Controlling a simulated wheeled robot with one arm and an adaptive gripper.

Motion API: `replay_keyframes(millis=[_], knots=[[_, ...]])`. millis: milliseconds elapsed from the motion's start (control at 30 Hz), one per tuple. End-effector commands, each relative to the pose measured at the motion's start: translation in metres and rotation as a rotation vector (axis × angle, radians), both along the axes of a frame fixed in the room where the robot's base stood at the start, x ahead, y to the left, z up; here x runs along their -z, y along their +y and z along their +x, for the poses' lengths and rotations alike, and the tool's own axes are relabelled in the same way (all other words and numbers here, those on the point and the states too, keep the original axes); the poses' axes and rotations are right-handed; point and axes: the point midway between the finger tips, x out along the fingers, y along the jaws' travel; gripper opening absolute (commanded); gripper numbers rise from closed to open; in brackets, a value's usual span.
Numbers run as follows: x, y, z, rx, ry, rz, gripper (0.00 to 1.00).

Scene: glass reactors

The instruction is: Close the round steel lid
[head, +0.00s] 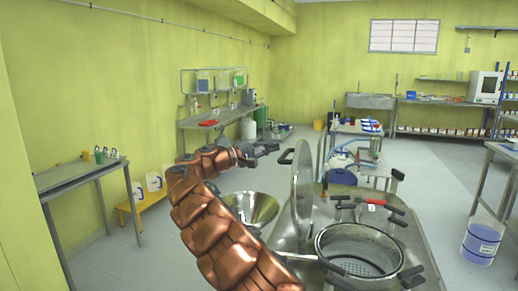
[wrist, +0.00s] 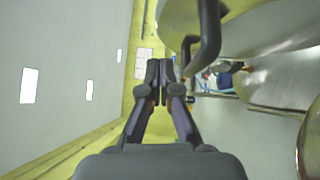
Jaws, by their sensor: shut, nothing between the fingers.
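The round steel lid (head: 301,190) stands open, about upright, at the left side of the round steel vessel (head: 360,250), whose perforated inside shows. A black handle (head: 286,157) sticks out to the left from the lid's upper part. My gripper (head: 272,148) is just left of the lid near the height of this handle, with its fingers shut and empty. In the wrist view my gripper (wrist: 160,75) points forward with its fingers together. The black handle (wrist: 208,40) curves close by on the right, and the lid's shiny face (wrist: 265,30) fills the upper right. Contact cannot be told.
Black clamp handles (head: 411,275) stand around the vessel's rim. A steel funnel-like bowl (head: 250,208) sits left of the lid, below my arm. A trolley with bottles (head: 352,160) stands behind. The floor on the right is mostly clear.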

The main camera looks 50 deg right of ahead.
Motion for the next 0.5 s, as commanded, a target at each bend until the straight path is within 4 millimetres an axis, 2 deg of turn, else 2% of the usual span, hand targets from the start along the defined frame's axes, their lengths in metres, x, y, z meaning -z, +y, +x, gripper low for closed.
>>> replay_keyframes(millis=[67, 500], knots=[[-0.003, -0.014, -0.008, 0.004, 0.0, 0.001, 0.0], [-0.007, -0.023, -0.035, -0.001, 0.001, -0.002, 0.0]])
